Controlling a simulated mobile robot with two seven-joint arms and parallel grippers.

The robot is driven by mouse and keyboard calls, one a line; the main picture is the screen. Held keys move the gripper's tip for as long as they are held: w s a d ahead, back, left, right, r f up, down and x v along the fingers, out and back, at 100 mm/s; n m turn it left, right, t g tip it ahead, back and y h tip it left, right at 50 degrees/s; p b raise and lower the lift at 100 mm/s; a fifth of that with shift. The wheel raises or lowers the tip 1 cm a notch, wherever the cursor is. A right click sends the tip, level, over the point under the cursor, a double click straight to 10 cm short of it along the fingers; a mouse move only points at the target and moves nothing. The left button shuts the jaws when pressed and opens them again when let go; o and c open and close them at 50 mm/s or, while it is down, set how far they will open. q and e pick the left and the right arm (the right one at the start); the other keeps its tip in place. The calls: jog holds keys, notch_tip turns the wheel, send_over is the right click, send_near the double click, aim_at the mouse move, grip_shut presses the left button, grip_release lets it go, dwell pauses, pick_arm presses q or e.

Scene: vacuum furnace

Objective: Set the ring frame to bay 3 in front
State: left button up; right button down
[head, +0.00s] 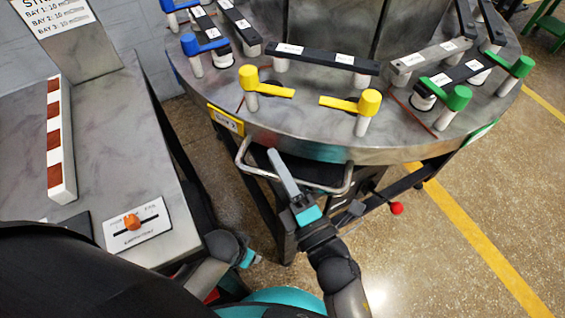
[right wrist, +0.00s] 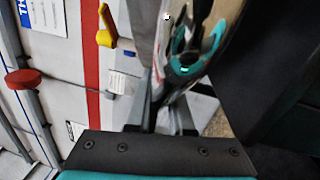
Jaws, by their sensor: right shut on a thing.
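The ring frame (head: 320,138) is a round grey metal table with paired yellow, blue and green clamps on its rim. Its yellow-clamp section faces me. A yellow bay plate (head: 226,120) is on the front edge; its number is too small to read surely. A bent tube handle (head: 346,184) sticks out below the rim. My right gripper (head: 283,172) is shut on the handle's front bar. In the right wrist view, the fingers (right wrist: 165,112) are close around a metal bar. Part of my left arm shows low; its jaw state is unclear.
A lever with a red knob (head: 397,208) sticks out below the rim at right; the knob also shows in the right wrist view (right wrist: 22,79). A bench (head: 120,178) at left carries a sign, a red-and-white bar (head: 54,130) and an orange-knob slider panel (head: 138,224).

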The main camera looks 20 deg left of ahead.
jog(key=shift+s+a, duration=0.15)
jog(key=shift+a, duration=0.15)
jog(key=c, duration=1)
grip_release()
jog(key=shift+a, duration=0.15)
jog(key=shift+c, duration=0.2)
pick_arm(q)
jog(key=shift+a, duration=0.1)
pick_arm(e)
jog(key=shift+o, duration=1.1)
jog(key=shift+d, duration=0.25)
jog(key=shift+s+d+f, duration=0.1)
jog(key=shift+s+d, duration=0.05)
jog(key=shift+d, duration=0.05)
pick_arm(q)
jog(key=f, duration=0.1)
jog(key=s+f+p, duration=0.1)
jog(key=a+f, duration=0.1)
jog(key=shift+s+f+p, duration=0.2)
jog(key=shift+s+p, duration=0.15)
pick_arm(e)
jog(key=v, duration=1.4)
jog(key=shift+s, duration=0.2)
jog(key=shift+d, duration=0.15)
